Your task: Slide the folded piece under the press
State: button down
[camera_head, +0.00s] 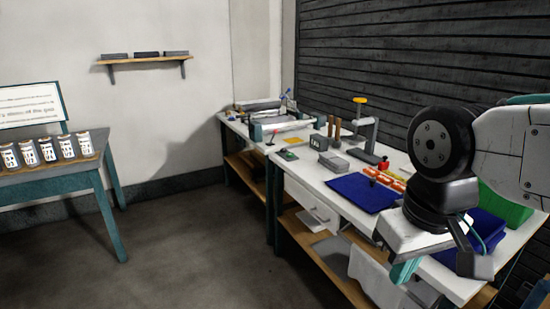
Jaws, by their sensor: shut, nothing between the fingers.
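A flat, dark blue piece of cloth (352,194) lies on the white bench top, left of my arm. A small dark object rests at its right part. More blue cloth (487,228), looking folded, lies behind my wrist and is partly hidden. An upright device with a yellow top and grey arm (366,133), probably the press, stands farther back on the bench, apart from the blue cloth. My gripper (408,268) hangs at the bench's front edge, at the lower right. It is shut and empty, and its fingertips show only partly.
Grey blocks (334,163), wooden-handled tools and a red item (383,163) stand near the device. Orange pieces (395,180) and a green object (506,204) lie near my arm. A side table with jars (48,150) stands at left. The floor between is clear.

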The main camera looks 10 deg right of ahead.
aim_at(332, 162)
jog(key=u, duration=0.6)
jog(key=i, duration=2.85)
jog(key=z, duration=1.15)
jog(key=i, duration=0.5)
jog(key=z, duration=0.35)
